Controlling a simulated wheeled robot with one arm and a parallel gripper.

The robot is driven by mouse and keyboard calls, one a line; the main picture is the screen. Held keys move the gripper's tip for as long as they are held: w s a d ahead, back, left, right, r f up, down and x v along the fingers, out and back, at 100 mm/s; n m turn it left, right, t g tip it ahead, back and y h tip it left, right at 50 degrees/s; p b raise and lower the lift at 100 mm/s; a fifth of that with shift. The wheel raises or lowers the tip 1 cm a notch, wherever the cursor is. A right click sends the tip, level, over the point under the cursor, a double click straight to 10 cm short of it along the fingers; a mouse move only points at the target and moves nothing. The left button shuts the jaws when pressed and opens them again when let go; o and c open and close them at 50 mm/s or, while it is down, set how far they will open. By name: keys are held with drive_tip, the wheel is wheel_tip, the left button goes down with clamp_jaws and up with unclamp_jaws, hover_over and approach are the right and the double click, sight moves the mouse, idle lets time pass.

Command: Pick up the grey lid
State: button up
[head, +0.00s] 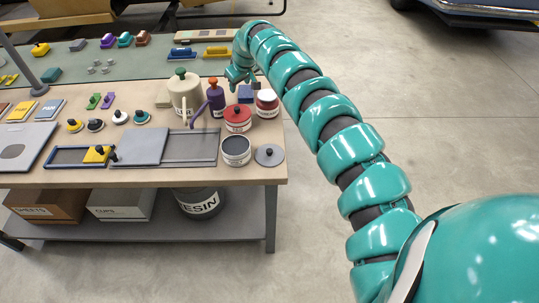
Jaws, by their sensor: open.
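The grey lid (269,156) is a flat round disc with a dark knob. It lies on the workbench near its front right corner, just right of an open-looking pot (236,152) with a dark top and a pale label. My gripper (238,80) is at the end of my teal arm, which arches in from the right. It is over the back right of the bench, beyond the lid and well apart from it. The gripper is open; its fingertips are small and partly hidden by the things around them.
Behind the lid stand a red-lidded pot (238,118), a red and white pot (267,104), a purple bottle (215,98) and a cream jug (185,95). A grey tray (190,148) lies left of the dark-topped pot. Open floor (360,60) lies right of the bench.

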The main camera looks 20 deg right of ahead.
drive_tip(key=s+d+r+g+h, duration=0.1)
drive_tip(key=s+d+g, duration=0.15)
drive_tip(key=s, duration=0.45)
drive_tip(key=s+d+g+h, duration=0.1)
drive_tip(key=s+g, duration=0.3)
drive_tip(key=s, duration=0.3)
drive_tip(key=p, duration=0.4)
hover_over(270, 150)
drive_tip(key=w, duration=0.1)
drive_tip(key=shift+n, duration=0.4)
wheel_tip(270, 150, down, 12)
drive_tip(key=shift+w+a+r, duration=0.1)
drive_tip(key=shift+w, duration=0.05)
drive_tip(key=shift+f+p, duration=0.2)
drive_tip(key=shift+p, duration=0.1)
drive_tip(key=shift+s+a+f+p, duration=0.1)
drive_tip(key=shift+s+f+p, duration=0.1)
drive_tip(key=shift+f+p, duration=0.3)
drive_tip(key=shift+s+a+f+p, duration=0.1)
drive_tip(key=shift+s+f+p, duration=0.1)
drive_tip(key=shift+f+p, duration=0.25)
drive_tip(key=shift+s+d+f+p, duration=0.15)
drive_tip(key=shift+f+p, duration=0.25)
drive_tip(key=shift+f, duration=1)
clamp_jaws()
